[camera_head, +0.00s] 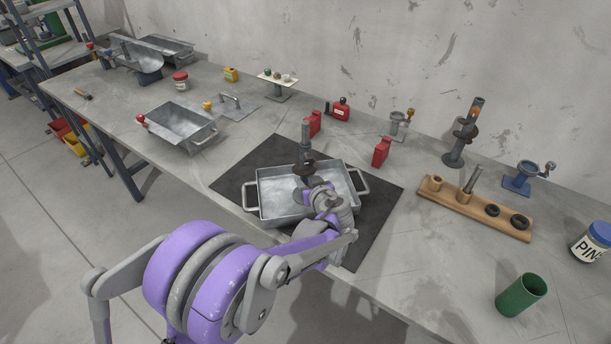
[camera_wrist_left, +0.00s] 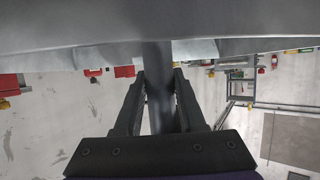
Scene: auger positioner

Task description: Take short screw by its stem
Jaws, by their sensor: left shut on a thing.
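The short screw (camera_head: 306,143) is a grey and brown metal piece with a stem and a spiral flight. It stands roughly upright over the metal tray (camera_head: 275,212). My left gripper (camera_head: 309,186) reaches in from the front and is shut on the screw. In the left wrist view the grey stem (camera_wrist_left: 158,90) runs between the two dark fingers of my left gripper (camera_wrist_left: 158,80), and a wide grey surface crosses above. Whether the screw's lower end touches the tray is hidden by my gripper. My right gripper is not in view.
The tray sits on a dark mat (camera_head: 385,200). A taller screw (camera_head: 463,135) stands at the back right, behind a wooden rack (camera_head: 485,214). Red blocks (camera_head: 381,151) stand behind the mat. A green cup (camera_head: 520,295) is at front right. Another metal tray (camera_head: 178,127) lies left.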

